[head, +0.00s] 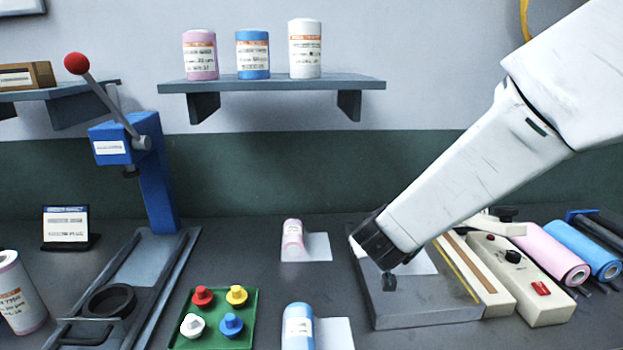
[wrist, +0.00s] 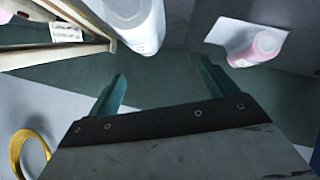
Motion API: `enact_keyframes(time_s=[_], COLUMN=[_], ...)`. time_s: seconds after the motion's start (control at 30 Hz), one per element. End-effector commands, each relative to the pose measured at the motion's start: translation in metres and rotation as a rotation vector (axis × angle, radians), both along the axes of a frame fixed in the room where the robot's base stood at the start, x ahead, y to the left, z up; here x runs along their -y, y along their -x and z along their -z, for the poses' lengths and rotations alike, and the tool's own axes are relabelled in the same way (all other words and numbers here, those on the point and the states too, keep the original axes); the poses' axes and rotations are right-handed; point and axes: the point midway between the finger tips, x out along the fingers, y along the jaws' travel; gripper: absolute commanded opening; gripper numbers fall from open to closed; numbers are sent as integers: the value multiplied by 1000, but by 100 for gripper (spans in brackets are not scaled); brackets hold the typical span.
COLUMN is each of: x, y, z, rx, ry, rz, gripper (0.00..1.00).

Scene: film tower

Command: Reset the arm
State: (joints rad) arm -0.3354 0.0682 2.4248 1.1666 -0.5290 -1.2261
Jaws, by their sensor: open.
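My arm comes in from the upper right in the head view. My gripper (head: 389,282) points down over the grey flat block (head: 420,305) with a white sheet on it, on the right of the bench. Its fingers look small and partly hidden behind the dark wrist in that view. In the wrist view my gripper (wrist: 163,82) has two teal fingers set wide apart, with nothing between them. A pink-labelled container (wrist: 262,47) on a white sheet and a pale cylinder (wrist: 138,22) show beyond the fingers.
A blue lever press (head: 155,165) stands at left. A green tray (head: 250,325) holds coloured knobs. A shelf (head: 270,85) bears three jars. Rolls (head: 555,255) lie at right.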

Motion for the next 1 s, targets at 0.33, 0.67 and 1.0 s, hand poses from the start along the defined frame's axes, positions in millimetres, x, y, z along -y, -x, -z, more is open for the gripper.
enact_keyframes(time_s=[0.33, 0.67, 1.0], x=[-28, 46, 77], y=[103, 270, 322], z=[-78, -85, -88], rx=[-233, -681, -788], ry=[-447, -412, -359], rz=[-271, 0, 191], gripper=[85, 85, 85])
